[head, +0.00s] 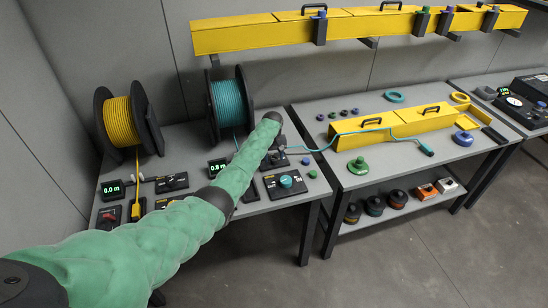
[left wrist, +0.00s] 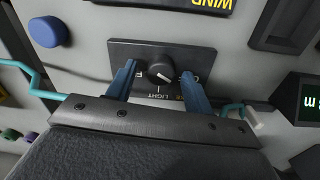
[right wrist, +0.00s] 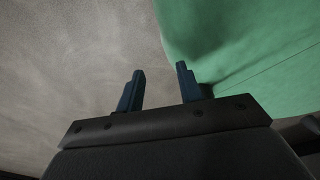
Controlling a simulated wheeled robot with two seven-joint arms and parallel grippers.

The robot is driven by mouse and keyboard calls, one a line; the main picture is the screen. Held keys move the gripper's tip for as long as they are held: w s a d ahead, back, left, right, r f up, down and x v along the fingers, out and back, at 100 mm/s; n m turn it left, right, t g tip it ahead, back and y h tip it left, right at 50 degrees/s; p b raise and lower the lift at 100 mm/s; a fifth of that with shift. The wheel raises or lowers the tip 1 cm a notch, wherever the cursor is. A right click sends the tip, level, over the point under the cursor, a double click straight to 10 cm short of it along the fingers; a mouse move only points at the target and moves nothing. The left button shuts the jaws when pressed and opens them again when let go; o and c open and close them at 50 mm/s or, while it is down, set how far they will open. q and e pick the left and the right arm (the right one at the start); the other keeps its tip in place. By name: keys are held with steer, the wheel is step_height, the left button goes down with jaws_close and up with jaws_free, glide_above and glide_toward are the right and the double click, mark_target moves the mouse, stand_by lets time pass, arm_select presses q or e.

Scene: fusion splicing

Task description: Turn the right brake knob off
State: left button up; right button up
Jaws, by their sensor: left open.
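The right brake knob (left wrist: 161,71) is a round black knob with a white pointer mark on a dark panel (left wrist: 125,50). Its labels appear upside down in the left wrist view, with LIGHT below the knob. The pointer slants toward the lower right there. My left gripper (left wrist: 158,88) is open, with one blue finger on each side of the knob; I cannot tell whether they touch it. In the head view my left arm reaches over the rear table near the teal spool, partly covering this area. My right gripper (right wrist: 160,88) is open and empty.
The teal spool (head: 228,103) stands behind the left arm, and a yellow spool (head: 118,122) stands at left. A panel with a teal knob (head: 286,182) lies in front. A teal cable (head: 340,135) runs right to the yellow splicing tray. A blue knob (left wrist: 48,31) shows nearby.

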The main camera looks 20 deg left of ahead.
mark_target(274, 159)
arm_select(q)
steer(key=shift+r, duration=0.35)
step_height(274, 159, up, 6)
steer(key=shift+a+f+b, duration=0.1)
steer(key=shift+b, duration=1.15)
steer(key=shift+r, duration=0.55)
arm_select(e)
steer(key=w, duration=0.6)
steer(key=shift+w+a+f+t, duration=0.15)
steer(key=shift+w+a+t, duration=0.15)
steer(key=shift+w+a, duration=0.15)
arm_select(q)
steer(key=shift+f, duration=0.1)
arm_select(e)
steer(key=shift+s, duration=0.1)
